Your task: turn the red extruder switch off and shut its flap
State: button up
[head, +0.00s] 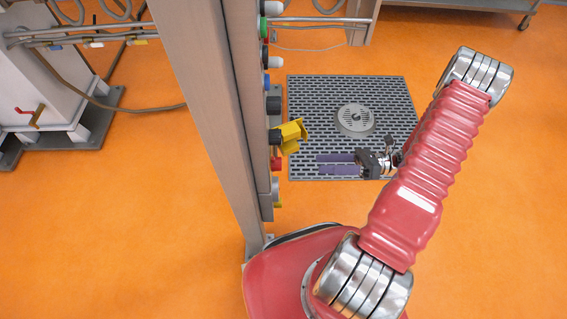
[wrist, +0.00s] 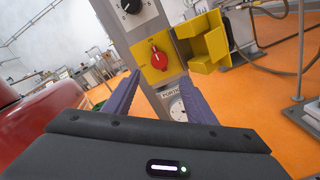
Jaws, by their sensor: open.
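In the head view the flap (head: 292,136) sticks out from the column's right side; I cannot make out the switch's face there. My gripper (wrist: 159,79) is open and empty, its two purple fingers pointing toward the column, tips at either side below the switch. In the head view my gripper (head: 319,164) is apart from the column, right of and slightly below the flap.
The column (head: 205,100) carries other buttons and knobs, among them a black knob (wrist: 130,5) above the switch and a round part (wrist: 178,110) below. A floor grate with a drain (head: 355,119) lies beneath my gripper. Orange floor is clear at the right.

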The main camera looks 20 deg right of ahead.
aim_at(276, 164)
jog(key=x, duration=1.3)
jog(key=shift+a, duration=0.15)
